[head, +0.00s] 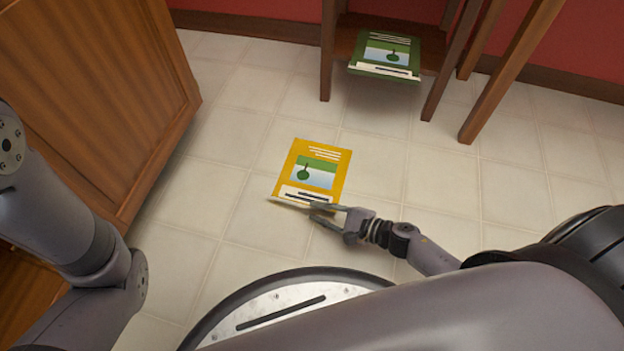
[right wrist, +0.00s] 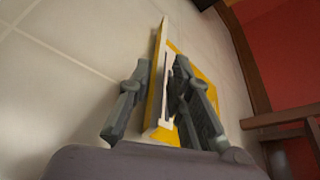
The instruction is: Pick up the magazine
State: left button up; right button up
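A yellow magazine (head: 312,172) with a green and blue picture lies on the tiled floor in the middle of the head view. My right gripper (head: 321,213) is at its near edge, close to the near right corner. In the right wrist view, the magazine (right wrist: 160,95) shows nearly edge-on between the two fingers of my right gripper (right wrist: 160,68). The fingers are apart, with a gap between the left finger and the magazine. I cannot tell whether the right finger touches it. My left gripper is out of view; only left arm links show.
A green magazine (head: 387,53) rests on the low shelf of a wooden stand (head: 328,50) at the back. A wooden cabinet (head: 95,90) stands at the left. The floor (head: 490,190) right of the yellow magazine is clear. A red wall (head: 590,65) closes the back.

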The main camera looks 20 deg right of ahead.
aim_at(306, 207)
jog(key=b+x, duration=0.2)
jog(key=x, duration=0.2)
jog(key=shift+d+f, duration=0.1)
jog(key=shift+f, duration=0.05)
jog(key=shift+w+a, duration=0.3)
jog(key=shift+c, duration=0.6)
grip_shut()
